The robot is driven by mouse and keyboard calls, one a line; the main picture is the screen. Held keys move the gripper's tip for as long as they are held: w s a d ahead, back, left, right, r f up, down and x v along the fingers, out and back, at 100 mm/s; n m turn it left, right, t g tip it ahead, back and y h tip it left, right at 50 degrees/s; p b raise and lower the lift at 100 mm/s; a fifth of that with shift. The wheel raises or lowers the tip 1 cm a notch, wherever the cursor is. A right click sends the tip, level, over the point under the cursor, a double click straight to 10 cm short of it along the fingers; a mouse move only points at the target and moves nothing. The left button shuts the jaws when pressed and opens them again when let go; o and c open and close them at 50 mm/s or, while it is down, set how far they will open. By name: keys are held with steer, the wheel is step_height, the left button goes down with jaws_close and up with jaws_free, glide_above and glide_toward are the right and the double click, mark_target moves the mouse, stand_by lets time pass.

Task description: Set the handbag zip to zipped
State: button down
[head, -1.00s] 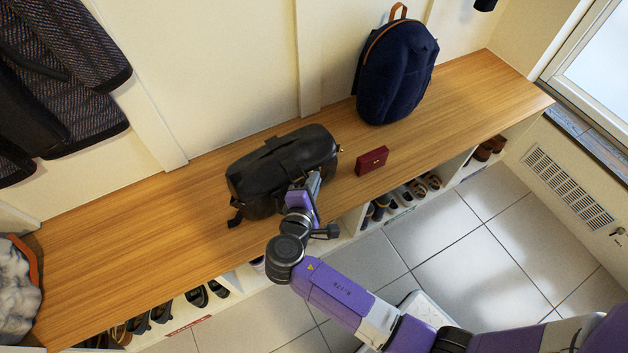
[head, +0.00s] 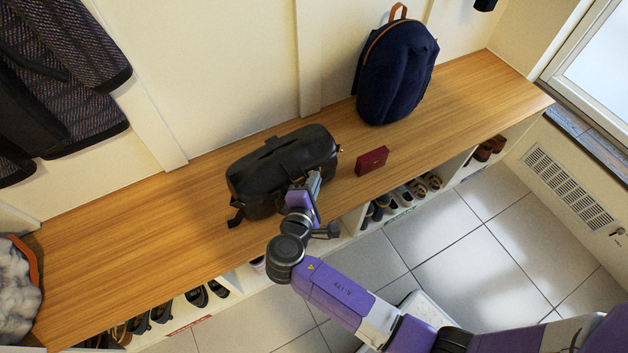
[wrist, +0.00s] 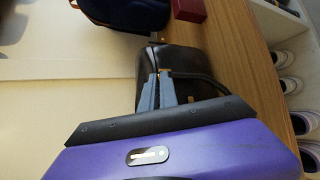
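The black handbag (head: 262,180) lies on the wooden bench near its front edge, with a dark line or gap along its top. Its zip is too small to make out in the head view. My gripper (head: 313,178) is at the handbag's front right side. In the wrist view the handbag (wrist: 190,62) is just beyond the fingertips. The two grey fingers of my gripper (wrist: 160,74) are close together at a small gold-coloured piece on the handbag. Whether they are shut on it is too small to tell.
A small red box (head: 371,161) sits on the bench (head: 130,235) right of the handbag. A dark blue backpack (head: 397,75) stands farther right against the wall. Shoes fill the cubbies below. Dark coats (head: 60,80) hang at the left.

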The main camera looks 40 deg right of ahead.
steer(key=s+d+p, duration=0.1)
steer(key=d+p, duration=0.1)
steer(key=d, duration=0.7)
steer(key=shift+s+d, duration=0.15)
steer(key=shift+d, duration=0.1)
steer(key=c, duration=1.7)
jaws_free()
steer(key=shift+o, duration=0.4)
steer(key=shift+a, duration=0.1)
steer(key=v, duration=0.7)
steer(key=shift+s+a+p, duration=0.2)
steer(key=shift+p, duration=0.25)
steer(key=shift+r, duration=0.15)
